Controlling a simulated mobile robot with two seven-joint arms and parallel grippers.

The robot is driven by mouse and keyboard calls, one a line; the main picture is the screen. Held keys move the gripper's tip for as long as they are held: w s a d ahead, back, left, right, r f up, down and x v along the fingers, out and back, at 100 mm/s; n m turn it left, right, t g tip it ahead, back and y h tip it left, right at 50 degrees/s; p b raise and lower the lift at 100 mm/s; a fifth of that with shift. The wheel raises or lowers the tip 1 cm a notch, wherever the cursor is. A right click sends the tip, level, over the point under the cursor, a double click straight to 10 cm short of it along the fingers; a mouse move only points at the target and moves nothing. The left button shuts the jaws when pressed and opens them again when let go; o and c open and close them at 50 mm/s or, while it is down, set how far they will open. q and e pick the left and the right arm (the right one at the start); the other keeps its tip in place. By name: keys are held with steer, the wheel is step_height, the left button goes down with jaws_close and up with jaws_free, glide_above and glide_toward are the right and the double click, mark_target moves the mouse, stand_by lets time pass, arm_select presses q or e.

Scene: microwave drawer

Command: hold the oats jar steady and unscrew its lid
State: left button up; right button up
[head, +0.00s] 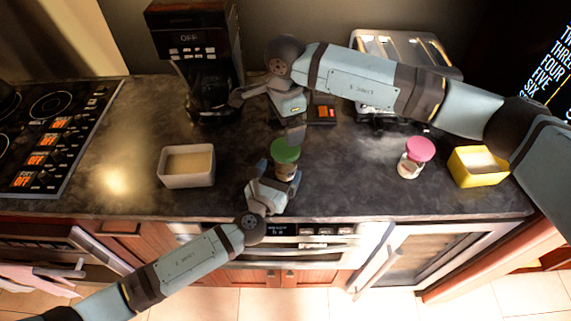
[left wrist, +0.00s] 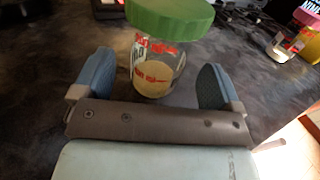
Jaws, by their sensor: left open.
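A clear jar (head: 287,173) with a green lid (head: 285,150) stands upright near the counter's front edge. In the left wrist view the jar (left wrist: 155,70) has red print, too blurred to read, and a beige filling; its lid (left wrist: 170,15) is on. My left gripper (head: 279,174) is open around the lower jar. In the left wrist view its fingers (left wrist: 158,85) stand on either side, with visible gaps to the glass. My right gripper (head: 268,115) is behind the jar, its fingers spread apart and empty, with one fingertip close to the green lid.
A pink-lidded jar (head: 413,160) and a yellow container (head: 477,168) stand at the right. A white container (head: 187,167) is at the left. A coffee maker (head: 196,50) and a toaster (head: 405,48) stand at the back. The counter between the white container and jar is clear.

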mark_target(281, 169)
arm_select(q)
steer(key=shift+x, duration=2.05)
steer(key=shift+c, duration=0.3)
